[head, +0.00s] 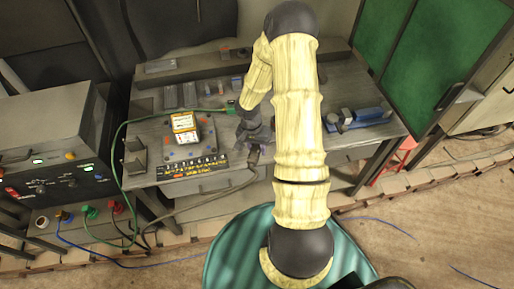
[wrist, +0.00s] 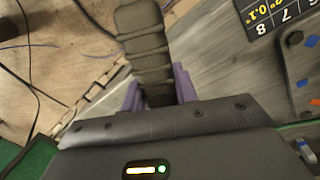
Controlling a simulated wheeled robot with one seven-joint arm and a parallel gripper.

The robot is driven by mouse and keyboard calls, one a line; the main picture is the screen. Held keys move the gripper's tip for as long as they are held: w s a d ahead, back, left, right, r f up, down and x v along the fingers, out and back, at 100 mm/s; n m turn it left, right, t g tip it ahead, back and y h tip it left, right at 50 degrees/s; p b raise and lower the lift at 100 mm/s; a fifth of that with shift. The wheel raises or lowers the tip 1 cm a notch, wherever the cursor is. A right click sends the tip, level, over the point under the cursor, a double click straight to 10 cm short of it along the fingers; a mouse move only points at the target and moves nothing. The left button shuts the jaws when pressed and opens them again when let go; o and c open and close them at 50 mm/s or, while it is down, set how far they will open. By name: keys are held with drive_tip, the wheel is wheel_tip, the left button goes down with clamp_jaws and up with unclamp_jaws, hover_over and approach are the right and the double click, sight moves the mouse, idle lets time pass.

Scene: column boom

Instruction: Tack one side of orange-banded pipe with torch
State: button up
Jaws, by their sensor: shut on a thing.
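My gripper (head: 255,141) is over the front of the grey workbench, right of the fixture plate. In the wrist view its purple fingers (wrist: 158,88) are shut on the dark ribbed handle of the torch (wrist: 143,35). In the head view only a small dark part of the torch (head: 254,157) shows below the gripper, with a cable running down from it; its tip cannot be made out. A white and orange item (head: 184,123) stands on the plate, apart from the gripper; I cannot tell whether it is the orange-banded pipe.
The fixture plate (head: 205,152) has coloured spots, and a black strip with yellow numbers (head: 178,170) lies before it. Blue-grey tools (head: 366,117) lie right on the bench. A power unit (head: 60,150) stands left. Green and dark cables cross the bench front. Green panels (head: 440,50) stand right.

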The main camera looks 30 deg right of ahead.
drive_tip(key=shift+r, duration=0.1)
drive_tip(key=shift+s+a+r+p, duration=0.2)
drive_tip(key=shift+a+r+p, duration=0.15)
drive_tip(key=shift+r+p, duration=0.75)
drive_tip(key=shift+s+a+r+p, duration=0.25)
drive_tip(key=shift+a+r+p, duration=0.2)
drive_tip(key=shift+r, duration=1.2)
drive_tip(key=shift+s+a+r+p, duration=0.25)
drive_tip(key=shift+r+p, duration=0.55)
drive_tip(key=shift+r, duration=0.55)
